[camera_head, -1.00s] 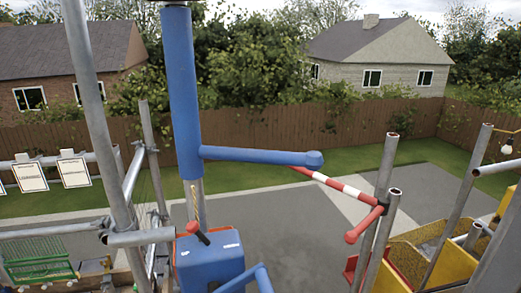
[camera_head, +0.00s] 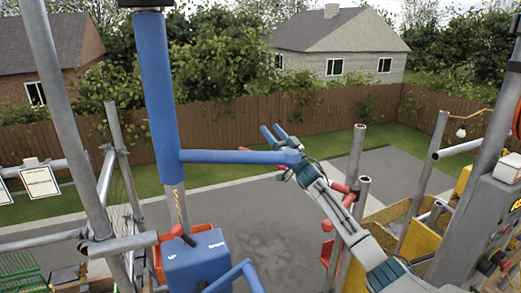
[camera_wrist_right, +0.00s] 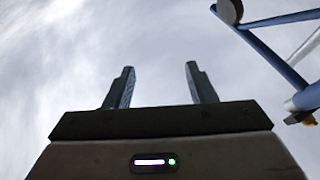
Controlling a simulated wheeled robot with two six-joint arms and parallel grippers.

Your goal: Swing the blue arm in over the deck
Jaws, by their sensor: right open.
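The blue arm (camera_head: 230,157) is a horizontal tube reaching right from an upright blue post (camera_head: 158,90), and it ends in a rounded blue tip. A blue tube (camera_wrist_right: 272,50) shows at the upper right there. I cannot pick out the deck clearly. My left gripper is out of view.
A blue box (camera_head: 198,262) with a red-knobbed lever stands below the post. Grey scaffold tubes (camera_head: 65,110) rise at the left. More posts (camera_head: 355,160) and a yellow bin (camera_head: 402,232) stand at the right. Grey paving (camera_head: 270,215) lies open between, before a wooden fence (camera_head: 230,122).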

